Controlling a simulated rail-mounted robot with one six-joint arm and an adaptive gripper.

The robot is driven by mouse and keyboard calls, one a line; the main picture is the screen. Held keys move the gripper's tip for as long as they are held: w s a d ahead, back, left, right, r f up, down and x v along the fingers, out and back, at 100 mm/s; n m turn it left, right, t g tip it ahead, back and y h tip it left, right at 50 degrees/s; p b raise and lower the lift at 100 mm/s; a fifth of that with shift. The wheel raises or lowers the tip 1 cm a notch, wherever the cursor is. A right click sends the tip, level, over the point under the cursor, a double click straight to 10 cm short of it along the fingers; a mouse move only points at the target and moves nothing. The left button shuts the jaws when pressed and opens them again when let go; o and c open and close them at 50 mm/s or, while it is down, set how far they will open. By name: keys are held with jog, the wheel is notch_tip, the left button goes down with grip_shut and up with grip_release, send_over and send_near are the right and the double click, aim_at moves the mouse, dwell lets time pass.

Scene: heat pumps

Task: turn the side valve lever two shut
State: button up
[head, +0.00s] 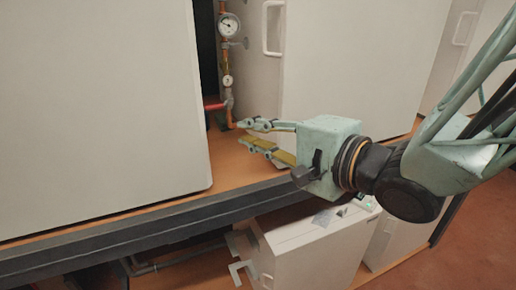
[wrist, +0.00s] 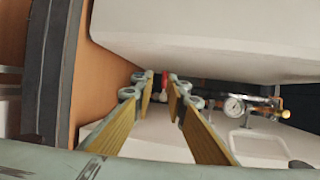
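A red lever (head: 213,106) sticks out to the left from the vertical pipe in the gap between two white cabinets in the head view. I cannot tell for sure whether it is side valve lever two. A small red piece (wrist: 165,77) also shows beyond the fingertips in the wrist view, partly hidden by them. My gripper (head: 243,133) is in front of the gap, to the right of and below the lever. It also shows in the wrist view (wrist: 160,84). Its two fingers are apart with nothing between them, and they appear clear of the lever.
The pipe carries an upper gauge (head: 229,25) and a lower gauge (head: 227,81). A large white cabinet (head: 95,100) stands left of the gap, and another white cabinet (head: 345,65) stands right. The shelf's dark front edge (head: 130,231) runs below. A white box (head: 310,250) sits underneath.

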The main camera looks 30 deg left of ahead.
jog(key=shift+s+d+b, duration=0.6)
jog(key=shift+d+b, duration=0.2)
jog(key=shift+b, duration=0.45)
jog(key=shift+s+d+b, duration=0.6)
jog(key=shift+d+b, duration=0.15)
jog(key=shift+b, duration=0.45)
jog(key=shift+w, duration=0.1)
